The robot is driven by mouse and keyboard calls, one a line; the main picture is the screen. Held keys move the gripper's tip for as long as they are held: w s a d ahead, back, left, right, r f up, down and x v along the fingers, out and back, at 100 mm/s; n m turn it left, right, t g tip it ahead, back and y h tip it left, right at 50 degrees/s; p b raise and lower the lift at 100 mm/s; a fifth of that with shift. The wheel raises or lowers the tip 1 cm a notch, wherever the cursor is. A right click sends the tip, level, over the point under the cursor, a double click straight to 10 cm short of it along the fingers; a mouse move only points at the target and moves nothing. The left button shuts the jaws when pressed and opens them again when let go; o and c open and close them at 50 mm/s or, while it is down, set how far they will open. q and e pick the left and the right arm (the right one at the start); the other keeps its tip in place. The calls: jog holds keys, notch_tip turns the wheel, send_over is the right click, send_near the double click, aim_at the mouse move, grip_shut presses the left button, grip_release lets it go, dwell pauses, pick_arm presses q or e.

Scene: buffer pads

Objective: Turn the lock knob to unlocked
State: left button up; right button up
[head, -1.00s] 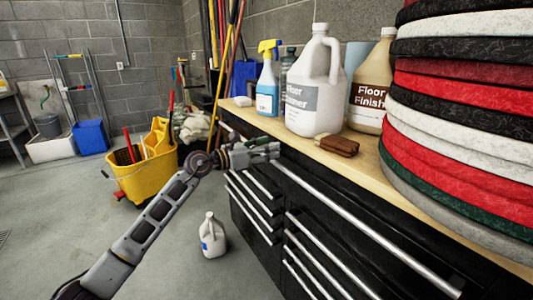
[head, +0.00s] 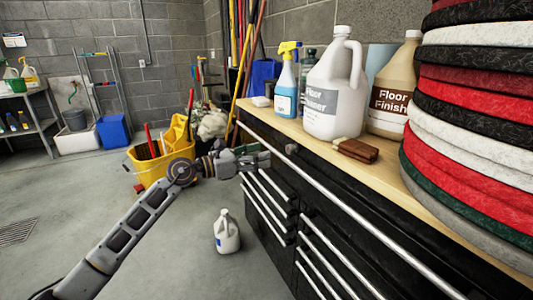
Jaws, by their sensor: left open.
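A small grey lock knob (head: 291,148) shows on the black front of the tool cabinet (head: 330,192), just under the wooden top. It is too small to tell which way it is turned. My left gripper (head: 264,158) is open and empty in front of the cabinet. Its fingertips point right, a little left of the knob and apart from it in the picture. My right gripper is out of view.
On the wooden top (head: 392,182) stand a floor cleaner jug (head: 330,112), a spray bottle (head: 286,90), a brown brush (head: 356,150) and stacked round pads (head: 470,130). A white jug (head: 227,232) and yellow mop bucket (head: 150,170) are on the floor.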

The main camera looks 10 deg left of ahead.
pick_arm(q)
jog(key=shift+v, duration=2.2)
jog(key=shift+r, duration=0.15)
